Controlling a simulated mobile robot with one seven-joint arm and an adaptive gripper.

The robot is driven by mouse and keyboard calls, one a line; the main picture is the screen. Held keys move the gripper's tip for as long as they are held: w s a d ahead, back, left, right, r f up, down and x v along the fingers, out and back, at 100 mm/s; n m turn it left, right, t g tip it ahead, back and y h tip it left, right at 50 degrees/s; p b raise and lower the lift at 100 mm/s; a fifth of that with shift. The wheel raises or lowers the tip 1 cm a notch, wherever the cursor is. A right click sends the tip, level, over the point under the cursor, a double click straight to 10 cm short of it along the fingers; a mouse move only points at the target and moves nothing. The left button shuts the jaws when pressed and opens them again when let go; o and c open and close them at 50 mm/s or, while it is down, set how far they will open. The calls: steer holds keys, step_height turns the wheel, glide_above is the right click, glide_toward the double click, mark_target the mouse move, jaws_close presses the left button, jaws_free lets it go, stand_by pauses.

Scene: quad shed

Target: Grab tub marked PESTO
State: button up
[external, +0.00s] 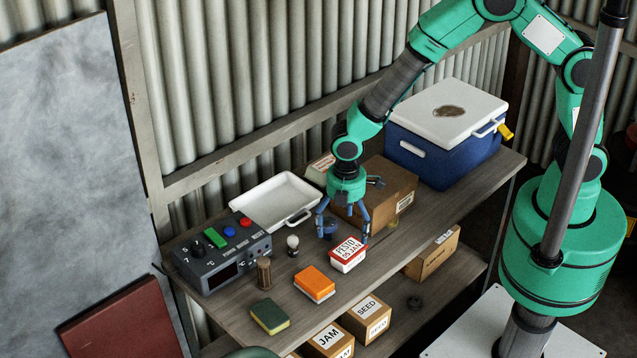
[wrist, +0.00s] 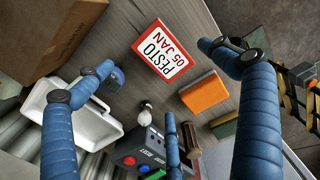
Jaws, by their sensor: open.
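The tub marked PESTO (external: 347,254) is a small white box with a red-edged lid reading "PESTO 05 JAN". It sits on the wooden bench near the front edge. In the wrist view the PESTO tub (wrist: 160,56) lies at upper middle, its label upside down. My gripper (external: 340,232) is open and empty, with its blue fingers spread above the bench just behind and beside the tub. In the wrist view my gripper (wrist: 160,85) has fingers at left, right and lower middle, with the tub between the left and right fingertips. I cannot tell whether any finger touches it.
An orange-topped tub (external: 315,283) and a green sponge-like block (external: 270,316) lie to the left on the bench (external: 412,222). A white tray (external: 262,226), a control box (external: 222,252), a cardboard box (external: 395,180) and a blue cooler (external: 435,150) stand behind. Boxes sit on the lower shelf.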

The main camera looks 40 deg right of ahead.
mark_target(344, 246)
step_height(344, 246, down, 5)
steer(key=shift+b, duration=0.3)
steer(key=shift+f, duration=0.1)
steer(key=shift+d+f+b, duration=0.2)
steer(key=shift+f+b, duration=0.3)
steer(key=shift+f, duration=2)
steer(key=c, duration=1.5)
